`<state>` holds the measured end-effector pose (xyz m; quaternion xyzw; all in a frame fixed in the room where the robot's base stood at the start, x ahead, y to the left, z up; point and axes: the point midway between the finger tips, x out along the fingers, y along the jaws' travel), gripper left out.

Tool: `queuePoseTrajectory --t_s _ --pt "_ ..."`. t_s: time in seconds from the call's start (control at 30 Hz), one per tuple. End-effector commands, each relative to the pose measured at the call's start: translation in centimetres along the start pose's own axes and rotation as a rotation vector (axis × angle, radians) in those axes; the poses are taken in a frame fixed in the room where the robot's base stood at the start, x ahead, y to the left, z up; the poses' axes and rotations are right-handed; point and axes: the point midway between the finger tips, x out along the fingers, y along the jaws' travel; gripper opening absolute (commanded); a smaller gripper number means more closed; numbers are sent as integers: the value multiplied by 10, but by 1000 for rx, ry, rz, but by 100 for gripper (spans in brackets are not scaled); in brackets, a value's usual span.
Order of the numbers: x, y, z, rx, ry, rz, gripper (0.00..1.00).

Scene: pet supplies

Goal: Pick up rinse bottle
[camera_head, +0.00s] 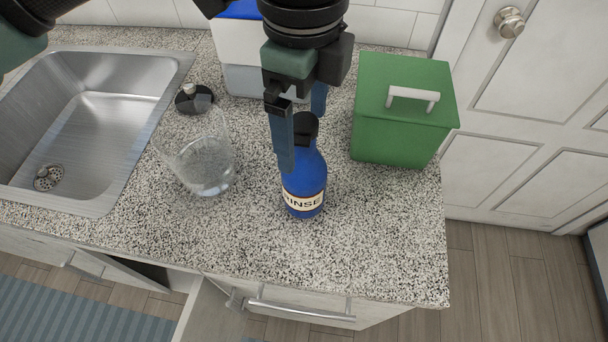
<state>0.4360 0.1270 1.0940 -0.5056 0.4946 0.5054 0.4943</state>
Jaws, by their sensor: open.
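The rinse bottle (305,184) is blue with a dark cap and a cream label reading "RINSE". It stands upright on the speckled granite counter, right of centre. My gripper (303,138) comes down from above and is open, with its blue-grey fingers at the bottle's cap and neck. One finger is in front of the cap on the left, and the other shows behind it on the right. The near finger hides part of the cap and shoulder. I cannot tell whether either finger touches the bottle.
A clear glass (204,165) stands close left of the bottle. A green box with a white handle (404,108) stands to the right. A white and blue container (238,45) is behind my gripper. A steel sink (95,125) is at left. The front counter is clear; an open drawer (210,312) is below.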

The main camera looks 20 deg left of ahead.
Motion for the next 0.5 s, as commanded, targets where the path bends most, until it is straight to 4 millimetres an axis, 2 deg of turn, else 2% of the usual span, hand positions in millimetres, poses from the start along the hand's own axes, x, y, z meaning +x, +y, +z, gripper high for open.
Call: queuePoseTrajectory --t_s 0.2,0.3,0.5 --pt "33 0 -1 0 -2 2 100" --pt "43 0 -2 -1 -1 0 100" --pt "46 0 -2 -1 0 -1 100"
